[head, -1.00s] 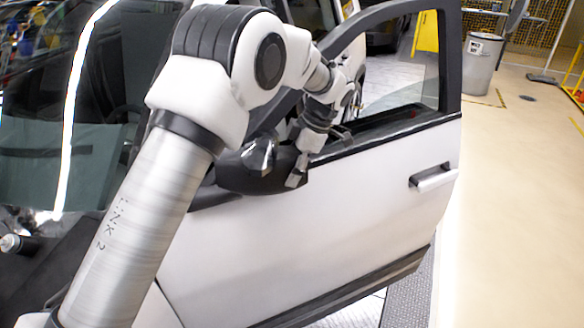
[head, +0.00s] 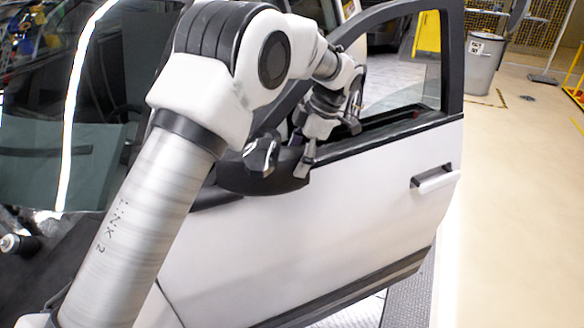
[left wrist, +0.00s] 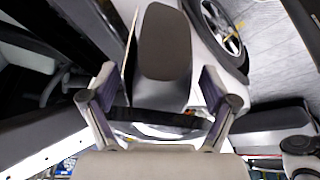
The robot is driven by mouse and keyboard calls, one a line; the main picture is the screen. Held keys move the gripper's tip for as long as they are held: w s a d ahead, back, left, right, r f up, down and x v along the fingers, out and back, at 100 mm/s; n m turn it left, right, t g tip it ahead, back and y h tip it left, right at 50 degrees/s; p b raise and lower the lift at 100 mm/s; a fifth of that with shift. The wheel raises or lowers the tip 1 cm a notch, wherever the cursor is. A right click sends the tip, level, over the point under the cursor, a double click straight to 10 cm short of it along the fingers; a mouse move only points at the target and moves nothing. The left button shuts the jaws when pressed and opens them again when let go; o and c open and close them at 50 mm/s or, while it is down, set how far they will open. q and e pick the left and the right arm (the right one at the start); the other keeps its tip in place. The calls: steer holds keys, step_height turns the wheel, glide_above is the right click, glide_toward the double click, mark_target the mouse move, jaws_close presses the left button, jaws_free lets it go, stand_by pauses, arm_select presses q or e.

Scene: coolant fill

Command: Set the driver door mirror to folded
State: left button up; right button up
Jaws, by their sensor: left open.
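The driver door mirror (head: 265,183) is a dark rounded housing at the front upper corner of the white door (head: 330,220), below the window line. It juts out from the door toward the viewer. My left gripper (head: 285,161) is open at the mirror's upper side, one finger near its middle and the other at its right end. Contact cannot be told. In the left wrist view the two fingers (left wrist: 158,98) stand apart, with a dark grey rounded panel beyond them; whether this is the mirror is unclear. My right gripper is not in view.
The door has a handle (head: 434,179) at its right and a black window frame (head: 453,60) above. The windshield (head: 60,120) is at left. A grey bin (head: 484,62) stands on the open floor at far right. A wheel (left wrist: 220,28) shows in the left wrist view.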

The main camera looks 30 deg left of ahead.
arm_select(q)
steer(key=v, duration=0.8)
steer(key=shift+r, duration=0.2)
steer(key=shift+w, duration=0.1)
